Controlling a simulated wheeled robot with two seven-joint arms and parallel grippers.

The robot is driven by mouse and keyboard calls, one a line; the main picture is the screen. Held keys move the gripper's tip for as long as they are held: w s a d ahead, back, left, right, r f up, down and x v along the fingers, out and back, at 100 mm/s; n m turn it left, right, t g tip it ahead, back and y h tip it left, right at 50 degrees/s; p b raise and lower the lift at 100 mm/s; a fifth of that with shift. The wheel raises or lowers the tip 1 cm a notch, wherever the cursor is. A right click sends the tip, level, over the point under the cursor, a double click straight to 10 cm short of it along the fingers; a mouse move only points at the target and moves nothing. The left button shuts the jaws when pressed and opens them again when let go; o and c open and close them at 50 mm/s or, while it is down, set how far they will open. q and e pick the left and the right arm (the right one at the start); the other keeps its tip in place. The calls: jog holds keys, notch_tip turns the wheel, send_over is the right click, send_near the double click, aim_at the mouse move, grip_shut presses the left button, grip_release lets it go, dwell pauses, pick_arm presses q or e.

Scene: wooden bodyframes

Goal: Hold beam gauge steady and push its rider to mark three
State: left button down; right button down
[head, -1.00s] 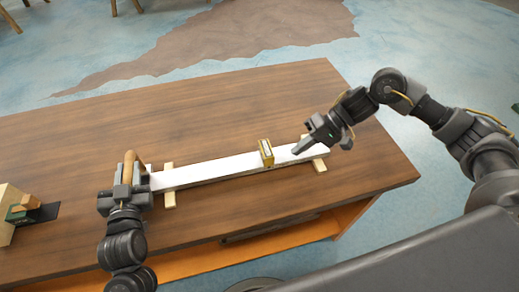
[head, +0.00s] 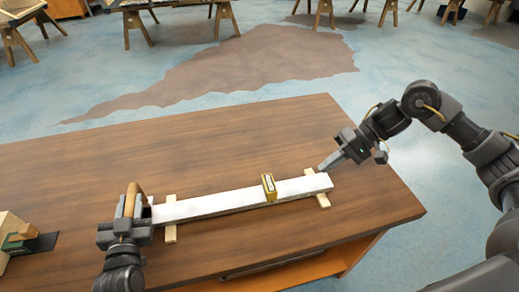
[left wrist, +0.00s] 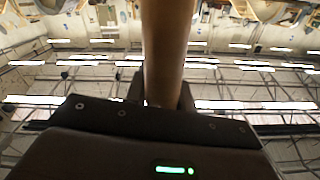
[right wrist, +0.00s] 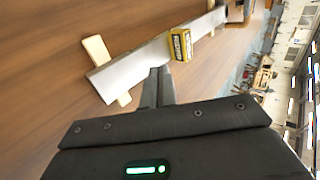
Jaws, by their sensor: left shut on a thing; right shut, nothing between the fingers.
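The beam gauge is a long white bar (head: 225,202) lying across two pale wooden supports on the table. Its brown wooden handle (head: 131,200) is at the left end; it also shows in the left wrist view (left wrist: 167,45). My left gripper (head: 128,212) is shut on the handle. The yellow rider (head: 269,187) sits on the bar right of its middle; it also shows in the right wrist view (right wrist: 181,45). My right gripper (head: 322,167) is shut and empty, near the bar's right end, apart from the rider. I cannot read any marks on the bar.
The brown table (head: 110,165) has free room behind and in front of the bar. A wooden block with a green and black part (head: 22,238) stands at the table's left. The right support (head: 322,199) juts out near the bar's right end.

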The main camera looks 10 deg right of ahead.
dwell(0.3)
pick_arm(q)
jog(key=c, duration=1.1)
grip_release()
jog(key=s, duration=1.2)
